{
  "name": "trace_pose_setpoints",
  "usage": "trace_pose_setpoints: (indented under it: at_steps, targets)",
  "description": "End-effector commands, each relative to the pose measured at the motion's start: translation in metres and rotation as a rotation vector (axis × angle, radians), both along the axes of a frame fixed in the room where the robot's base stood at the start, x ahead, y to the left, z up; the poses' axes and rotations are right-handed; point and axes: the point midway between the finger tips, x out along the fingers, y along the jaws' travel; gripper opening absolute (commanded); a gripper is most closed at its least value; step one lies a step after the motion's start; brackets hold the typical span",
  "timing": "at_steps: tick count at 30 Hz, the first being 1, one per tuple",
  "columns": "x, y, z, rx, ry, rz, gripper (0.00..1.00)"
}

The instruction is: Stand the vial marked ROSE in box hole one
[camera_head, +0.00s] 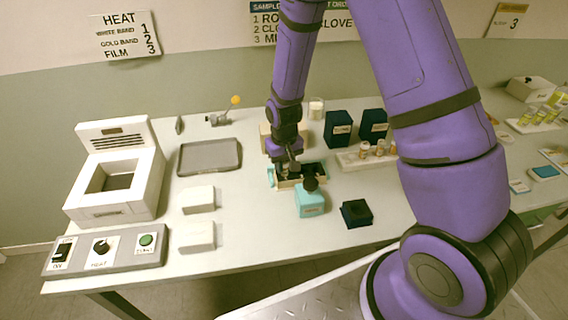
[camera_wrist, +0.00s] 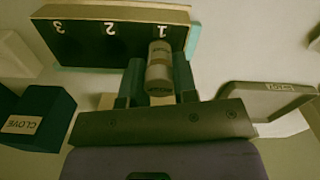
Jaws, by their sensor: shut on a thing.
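My gripper (camera_wrist: 158,82) is shut on a small pale vial (camera_wrist: 159,66) with a tan band. The vial's label is too blurred to read. In the wrist view, the vial overlaps the box (camera_wrist: 80,12) beside the mark 1; marks 2 and 3 lie further left. The holes are dark and I cannot tell whether the vial's far end is inside hole one. In the head view, my gripper (camera_head: 287,166) is low over the box (camera_head: 288,184), and hides the vial and part of the box.
A rack (camera_head: 352,162) with several vials and dark blue boxes (camera_head: 338,129) stand right. A grey tray (camera_head: 209,156) lies left.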

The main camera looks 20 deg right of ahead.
Motion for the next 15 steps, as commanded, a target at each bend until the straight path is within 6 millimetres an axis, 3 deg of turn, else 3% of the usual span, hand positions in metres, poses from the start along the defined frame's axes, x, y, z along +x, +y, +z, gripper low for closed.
trace_pose_setpoints:
  at_steps: [11,12,15]
  targets:
    - [0.0004,0.0001,-0.0038,0.000,-0.002,0.000,0.04]
    - [0.0005,0.0001,-0.0039,0.000,-0.002,0.000,0.31]
    - [0.0005,0.0001,-0.0037,0.000,-0.002,0.000,0.52]
